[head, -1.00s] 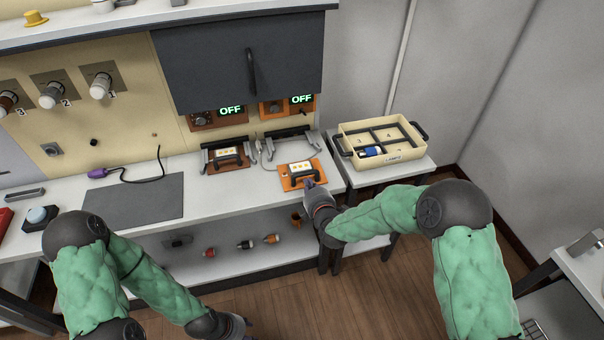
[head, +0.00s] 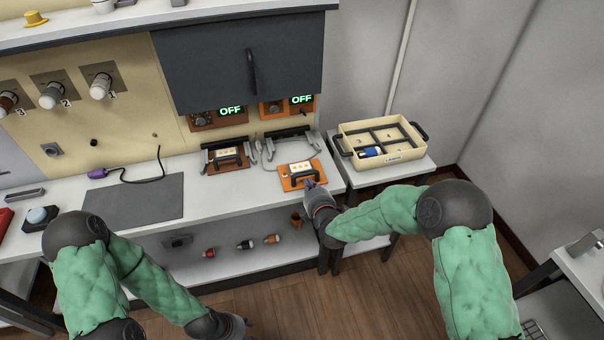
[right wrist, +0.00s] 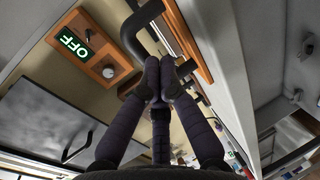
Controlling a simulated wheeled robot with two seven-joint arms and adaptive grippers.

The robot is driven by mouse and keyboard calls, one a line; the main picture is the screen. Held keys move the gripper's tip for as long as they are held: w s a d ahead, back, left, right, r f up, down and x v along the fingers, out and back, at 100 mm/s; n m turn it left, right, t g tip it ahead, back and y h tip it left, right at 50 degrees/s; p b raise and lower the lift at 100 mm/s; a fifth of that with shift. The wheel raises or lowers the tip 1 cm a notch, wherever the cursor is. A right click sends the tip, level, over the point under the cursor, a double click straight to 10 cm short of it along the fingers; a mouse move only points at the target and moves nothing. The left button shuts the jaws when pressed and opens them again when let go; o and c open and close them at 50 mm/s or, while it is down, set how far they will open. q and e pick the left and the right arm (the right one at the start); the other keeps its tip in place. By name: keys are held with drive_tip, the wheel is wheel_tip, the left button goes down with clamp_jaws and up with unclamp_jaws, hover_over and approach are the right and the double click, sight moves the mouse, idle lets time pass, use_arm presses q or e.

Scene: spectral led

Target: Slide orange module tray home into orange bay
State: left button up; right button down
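The orange module tray (head: 289,184) lies on the white counter in front of the orange bay (head: 284,137), apart from it. It has a pale panel on top and a black handle (head: 305,180) at its front. My right gripper (head: 314,186) is at this handle. In the right wrist view its fingers (right wrist: 159,66) are closed together at the black handle (right wrist: 131,36); the fingers hide part of the bar. The orange panel (head: 272,108) above the bay reads OFF. My left gripper (head: 237,323) is low at the bottom edge, away from the counter; its fingers are unclear.
A brown tray (head: 228,163) and its bay stand to the left. A grey cable runs by the orange tray. A cream crate (head: 349,129) sits on a side table at right. A dark mat (head: 133,200) lies left; several bulbs lie on the lower shelf (head: 215,266).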

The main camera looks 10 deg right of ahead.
sight(303, 167)
drive_tip(key=shift+w+a+b, duration=0.15)
drive_tip(key=shift+w+b, duration=0.8)
drive_tip(key=shift+w, duration=3)
drive_tip(key=shift+w+a+b, duration=0.1)
drive_tip(key=shift+w+b, duration=0.3)
drive_tip(key=shift+w, duration=3.15)
drive_tip(key=shift+s+p, duration=1)
drive_tip(key=shift+s, duration=2.6)
